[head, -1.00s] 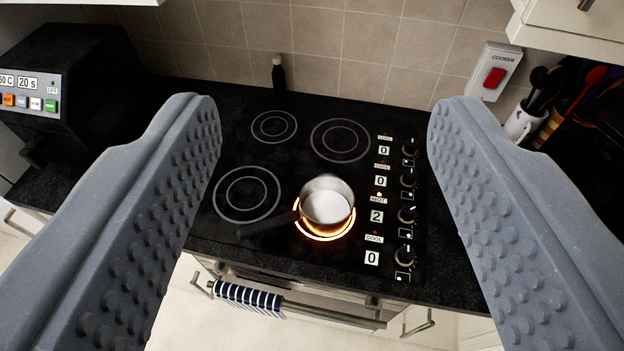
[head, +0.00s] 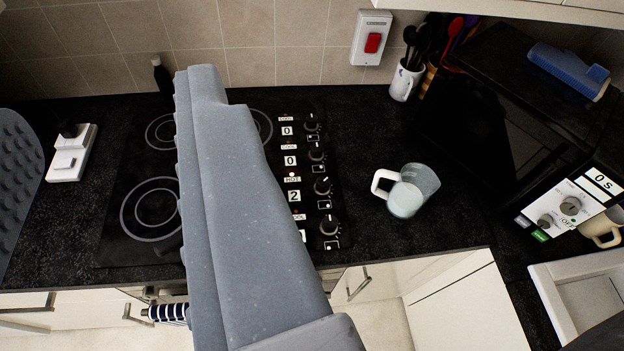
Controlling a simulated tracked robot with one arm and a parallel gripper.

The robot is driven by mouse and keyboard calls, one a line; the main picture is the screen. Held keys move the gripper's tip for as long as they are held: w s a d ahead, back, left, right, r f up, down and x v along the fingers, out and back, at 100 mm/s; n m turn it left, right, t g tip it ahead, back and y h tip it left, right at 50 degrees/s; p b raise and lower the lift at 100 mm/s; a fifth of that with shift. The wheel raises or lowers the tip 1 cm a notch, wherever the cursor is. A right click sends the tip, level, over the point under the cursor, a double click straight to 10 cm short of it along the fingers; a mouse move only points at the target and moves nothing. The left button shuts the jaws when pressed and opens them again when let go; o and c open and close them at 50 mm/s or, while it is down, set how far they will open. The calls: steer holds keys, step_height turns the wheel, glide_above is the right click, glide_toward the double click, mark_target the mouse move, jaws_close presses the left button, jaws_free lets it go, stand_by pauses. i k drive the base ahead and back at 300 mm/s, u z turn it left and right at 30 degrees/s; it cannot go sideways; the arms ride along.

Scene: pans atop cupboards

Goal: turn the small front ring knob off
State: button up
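The hob (head: 118,235) has a column of black knobs down its right side. The third knob from the back (head: 322,186) stands beside a display reading 2 (head: 294,196) and a HOT label with a lit red light. The two knobs behind it read 0. The frontmost knob (head: 329,225) has its display mostly covered by my finger. My gripper (head: 108,95) is open and empty, one finger at the left edge and the other across the hob, left of the knobs. That finger hides the pan and the glowing ring.
A microwave (head: 560,215), a utensil pot (head: 405,82) and a red cooker switch (head: 373,43) are farther right and behind. A dark bottle (head: 161,76) stands behind the hob. Worktop between knobs and jug is clear.

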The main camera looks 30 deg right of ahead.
mark_target(322, 188)
steer(key=k, duration=1)
steer(key=z, duration=0.4)
steer(key=i, duration=1.65)
steer(key=z, duration=0.55)
